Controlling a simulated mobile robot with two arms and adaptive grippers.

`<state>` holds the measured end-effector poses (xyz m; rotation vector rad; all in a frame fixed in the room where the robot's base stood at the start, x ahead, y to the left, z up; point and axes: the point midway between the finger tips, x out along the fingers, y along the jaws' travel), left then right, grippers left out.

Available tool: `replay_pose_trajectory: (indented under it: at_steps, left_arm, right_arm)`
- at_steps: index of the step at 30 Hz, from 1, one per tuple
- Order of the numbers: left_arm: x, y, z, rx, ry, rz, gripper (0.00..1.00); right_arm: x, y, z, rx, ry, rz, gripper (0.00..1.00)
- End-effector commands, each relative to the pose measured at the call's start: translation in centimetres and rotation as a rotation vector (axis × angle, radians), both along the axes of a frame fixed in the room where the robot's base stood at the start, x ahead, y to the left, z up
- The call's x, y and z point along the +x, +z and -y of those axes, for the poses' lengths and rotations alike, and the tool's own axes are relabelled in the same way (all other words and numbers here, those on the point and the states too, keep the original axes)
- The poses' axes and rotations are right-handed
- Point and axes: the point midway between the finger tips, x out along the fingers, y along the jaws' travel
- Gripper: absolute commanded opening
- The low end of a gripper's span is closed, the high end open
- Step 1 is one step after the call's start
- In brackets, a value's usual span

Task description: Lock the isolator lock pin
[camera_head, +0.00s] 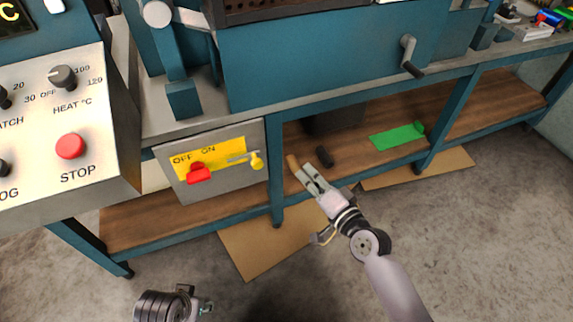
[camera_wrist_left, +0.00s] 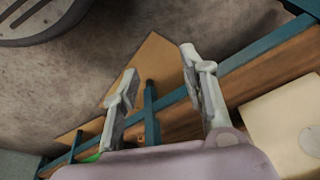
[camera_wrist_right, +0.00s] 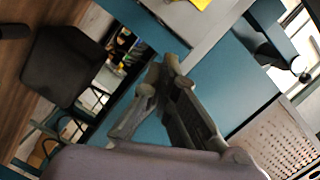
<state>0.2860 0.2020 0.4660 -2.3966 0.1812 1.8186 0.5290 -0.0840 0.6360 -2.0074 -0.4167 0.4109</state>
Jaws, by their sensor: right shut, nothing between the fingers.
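The isolator is a grey box (camera_head: 219,191) under the bench with a yellow OFF/ON plate (camera_head: 225,150). Its red handle (camera_head: 199,174) sits near the OFF side. The lock pin (camera_head: 257,161) has a yellow knob and a thin metal rod, at the plate's right end. My right gripper (camera_head: 307,172) is right of the box, apart from the pin. Its fingers come together, empty, in the right wrist view (camera_wrist_right: 165,75). My left gripper (camera_wrist_left: 163,72) is open and empty in the left wrist view, over floor and bench legs. Its fingers are unclear in the head view.
A control panel (camera_head: 60,120) with a red STOP button (camera_head: 70,146) stands at the left. The bench's blue leg (camera_head: 275,170) is between the isolator and my right gripper. A green piece (camera_head: 397,137) lies on the wooden lower shelf. Cardboard (camera_head: 250,245) lies on the floor.

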Motion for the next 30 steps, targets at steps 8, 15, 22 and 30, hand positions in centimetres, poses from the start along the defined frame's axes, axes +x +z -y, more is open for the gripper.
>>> replay_pose_trajectory:
  at_steps: [8, 15, 22, 30]
  left_arm:
    - [-0.2, 2.0, -0.1, -0.001, 0.001, 0.013, 0.40]
    - [-0.8, 5.2, -0.2, -0.001, 0.003, 0.031, 0.40]
    - [-1.4, 7.1, -0.3, -0.001, 0.005, 0.039, 0.40]
    - [-1.6, 7.7, -0.4, -0.001, 0.006, 0.040, 0.40]
  right_arm:
    - [4.3, -0.5, -2.2, 0.004, -0.001, 0.002, 0.00]
    - [8.7, -1.1, -4.5, 0.002, 0.000, 0.002, 0.00]
    - [7.8, -2.6, -7.2, 0.000, -0.001, -0.001, 0.00]
    - [7.6, -2.9, -7.8, -0.001, 0.000, 0.000, 0.00]
